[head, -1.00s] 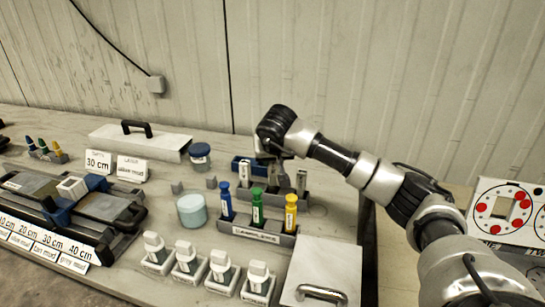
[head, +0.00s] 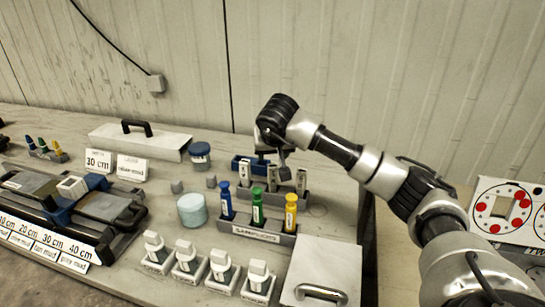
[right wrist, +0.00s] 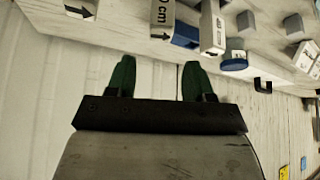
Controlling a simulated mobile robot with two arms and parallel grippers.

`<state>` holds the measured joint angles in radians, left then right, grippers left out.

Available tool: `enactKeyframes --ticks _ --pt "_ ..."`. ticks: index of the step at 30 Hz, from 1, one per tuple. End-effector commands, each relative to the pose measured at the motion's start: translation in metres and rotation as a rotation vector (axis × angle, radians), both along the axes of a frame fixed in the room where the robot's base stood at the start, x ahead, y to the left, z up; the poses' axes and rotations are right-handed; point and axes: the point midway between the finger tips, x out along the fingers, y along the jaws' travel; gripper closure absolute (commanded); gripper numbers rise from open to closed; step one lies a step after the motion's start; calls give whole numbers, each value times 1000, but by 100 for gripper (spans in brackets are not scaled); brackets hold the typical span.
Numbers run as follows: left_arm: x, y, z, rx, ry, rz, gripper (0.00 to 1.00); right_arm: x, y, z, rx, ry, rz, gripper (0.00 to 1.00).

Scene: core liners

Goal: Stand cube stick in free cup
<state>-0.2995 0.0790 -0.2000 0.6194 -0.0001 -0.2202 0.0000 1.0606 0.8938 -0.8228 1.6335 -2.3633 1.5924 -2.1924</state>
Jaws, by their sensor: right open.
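My right gripper (head: 274,162) is open and empty, above and behind a grey rack. In the right wrist view its two green fingers (right wrist: 158,78) stand apart with nothing between them. Grey sticks with pale tops (head: 244,175) (head: 272,178) (head: 302,181) stand upright in the rear rack. In front, a dark labelled rack (head: 262,234) holds a blue stick (head: 226,199), a green stick (head: 257,206) and a yellow stick (head: 291,212), all upright. I cannot tell which thing is the cube stick or which cup is free. My left gripper is not in view.
Several white-topped blocks (head: 187,257) line the front edge. A pale blue jar (head: 192,210), a blue-lidded jar (head: 200,155) and small grey cubes (head: 177,187) stand left of the racks. A white lidded box (head: 325,262) is at front right. A wall closes the back.

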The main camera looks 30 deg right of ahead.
Motion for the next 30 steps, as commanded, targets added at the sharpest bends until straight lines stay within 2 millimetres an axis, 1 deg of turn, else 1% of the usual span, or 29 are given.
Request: enactKeyframes --ticks 1,6,12,18,30 --pt "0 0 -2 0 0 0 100 -6 2 10 -4 -6 2 48" --pt "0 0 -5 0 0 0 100 -24 12 43 -2 -5 1 48" --pt "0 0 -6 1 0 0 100 -40 20 71 -2 -2 1 48" --pt "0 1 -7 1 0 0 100 -47 24 81 -2 0 0 48" --pt "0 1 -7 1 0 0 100 -47 24 81 -2 1 -1 48"
